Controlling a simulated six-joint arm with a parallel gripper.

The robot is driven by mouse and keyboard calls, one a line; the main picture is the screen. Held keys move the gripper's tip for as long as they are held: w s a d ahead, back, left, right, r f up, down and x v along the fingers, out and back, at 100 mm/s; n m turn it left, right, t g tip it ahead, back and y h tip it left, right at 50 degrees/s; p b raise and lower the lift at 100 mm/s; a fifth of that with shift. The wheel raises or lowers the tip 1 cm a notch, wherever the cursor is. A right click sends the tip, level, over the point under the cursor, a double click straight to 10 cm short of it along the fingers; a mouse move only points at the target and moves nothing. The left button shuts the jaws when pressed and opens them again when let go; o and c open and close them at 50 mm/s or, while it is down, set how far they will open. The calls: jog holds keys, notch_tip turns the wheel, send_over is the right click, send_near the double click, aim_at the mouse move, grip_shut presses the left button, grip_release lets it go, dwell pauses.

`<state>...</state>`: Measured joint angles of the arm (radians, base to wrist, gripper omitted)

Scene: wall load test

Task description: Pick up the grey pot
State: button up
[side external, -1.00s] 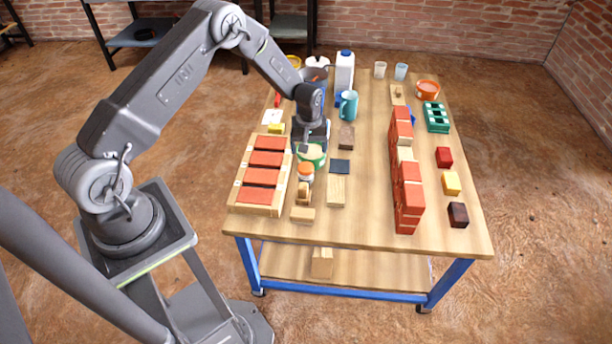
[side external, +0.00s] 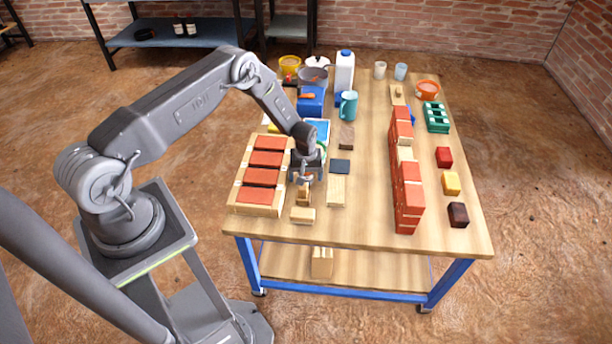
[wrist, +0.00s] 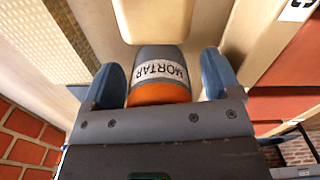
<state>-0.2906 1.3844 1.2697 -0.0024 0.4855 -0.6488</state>
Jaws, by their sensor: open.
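The grey pot (wrist: 160,55), with a white MORTAR label and an orange band, lies between my gripper's two blue fingers in the wrist view. My gripper (wrist: 163,75) is open, with a finger on each side of the pot and small gaps showing. In the side view my gripper (side external: 304,180) points down beside the tray of red bricks and hides most of the pot. I cannot tell whether the fingers touch it.
A brick tray (side external: 245,209) stands to the left. Wooden blocks (side external: 302,215) lie just in front. A green-rimmed tub is mostly hidden behind my gripper. A red brick wall (side external: 408,195) stands to the right. A grey pan (side external: 313,76) and white jug (side external: 345,72) stand at the back.

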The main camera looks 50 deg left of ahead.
jog(key=c, duration=1)
jog(key=shift+r, duration=0.15)
jog(key=shift+w+r, duration=0.1)
jog(key=shift+r, duration=0.45)
notch_tip(320, 180, up, 3)
jog(key=shift+f, duration=0.1)
jog(key=s+a+r, duration=0.2)
jog(key=a, duration=0.1)
jog(key=s+a+r, duration=0.2)
jog(key=s, duration=0.1)
jog(key=s+a+r, duration=0.3)
jog(key=shift+a, duration=0.35)
